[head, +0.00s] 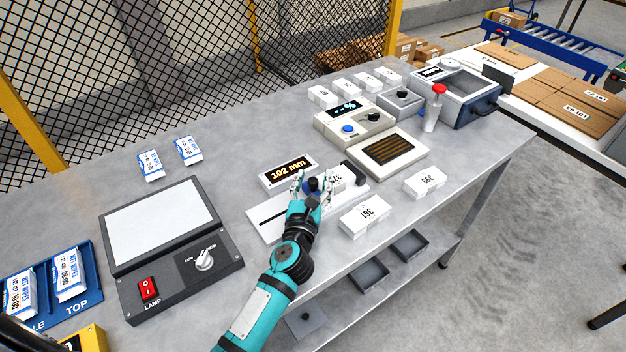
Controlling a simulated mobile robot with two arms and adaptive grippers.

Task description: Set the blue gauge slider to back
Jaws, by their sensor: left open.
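The gauge has a pale base plate (262,222) with a dark slot and a display (289,173) that reads 102 mm. The blue gauge slider (311,184) shows between the fingers of my left gripper (313,187), partly hidden by them. The gripper is open around it; I cannot tell whether a finger touches it. A white numbered box (342,176) is just right of the slider, beside a black block (354,172). My right gripper is not in view.
A lamp box (170,250) with a red switch stands left. White boxes (364,215) (425,181) lie along the front edge right of the gauge. Table between lamp and gauge is mostly clear.

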